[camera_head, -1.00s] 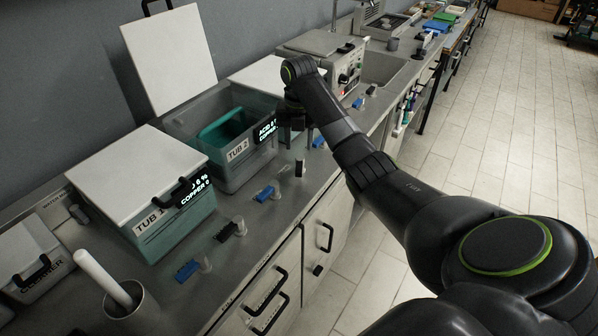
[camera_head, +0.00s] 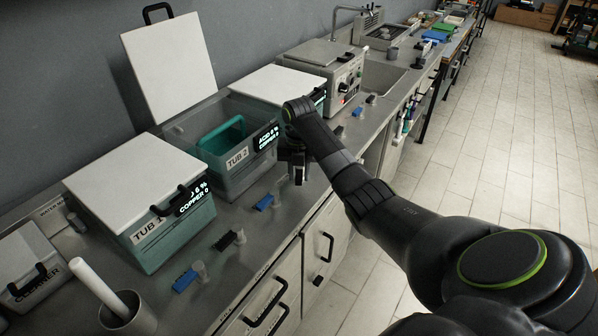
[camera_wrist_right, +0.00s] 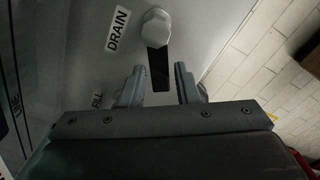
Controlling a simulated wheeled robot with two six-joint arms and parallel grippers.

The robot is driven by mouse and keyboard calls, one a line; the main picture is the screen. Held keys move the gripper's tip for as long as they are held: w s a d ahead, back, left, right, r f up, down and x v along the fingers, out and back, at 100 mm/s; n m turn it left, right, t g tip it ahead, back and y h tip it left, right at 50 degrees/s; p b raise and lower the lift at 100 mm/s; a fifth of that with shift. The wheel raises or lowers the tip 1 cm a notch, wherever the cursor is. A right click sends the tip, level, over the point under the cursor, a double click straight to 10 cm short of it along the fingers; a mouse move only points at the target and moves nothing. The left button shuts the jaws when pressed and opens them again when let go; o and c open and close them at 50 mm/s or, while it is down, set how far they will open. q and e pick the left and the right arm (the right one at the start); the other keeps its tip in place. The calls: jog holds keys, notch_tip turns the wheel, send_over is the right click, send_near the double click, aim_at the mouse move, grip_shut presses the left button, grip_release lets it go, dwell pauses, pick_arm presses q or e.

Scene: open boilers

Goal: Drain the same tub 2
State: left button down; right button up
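Tub 2 (camera_head: 228,182) is a clear grey tub with its white lid (camera_head: 172,68) raised against the wall. A teal piece (camera_head: 222,136) is inside it. My right gripper (camera_head: 298,178) is low in front of the right end of Tub 2, over the counter. In the right wrist view my gripper (camera_wrist_right: 157,86) is open, its fingers apart on either side of the black drain lever (camera_wrist_right: 158,68). The lever hangs from a pale round knob (camera_wrist_right: 156,27) beside a DRAIN label (camera_wrist_right: 118,32). Contact with the lever is not clear. My left gripper is out of view.
Tub 1 (camera_head: 160,235), lid closed, stands left of Tub 2. A grey cup (camera_head: 128,318) is at front left.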

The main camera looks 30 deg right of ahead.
grip_shut()
jog(key=shift+r, duration=0.1)
jog(key=shift+w+a+r+m+p, duration=0.1)
jog(key=shift+w+a+m+p, duration=0.1)
jog(key=shift+m+p, duration=0.45)
jog(key=shift+w+a+r+m+p, duration=0.1)
jog(key=shift+w+a+m+p, duration=0.05)
jog(key=shift+m+p, duration=0.5)
jog(key=shift+w+a+f+m+p, duration=0.15)
jog(key=shift+w+m+p, duration=0.2)
jog(key=shift+m, duration=0.5)
jog(key=shift+w+a+f+m+p, duration=0.15)
jog(key=shift+w+m+p, duration=0.2)
jog(key=shift+m, duration=0.5)
jog(key=shift+r, duration=0.1)
jog(key=shift+o, duration=1.5)
grip_release()
jog(key=shift+s, duration=0.1)
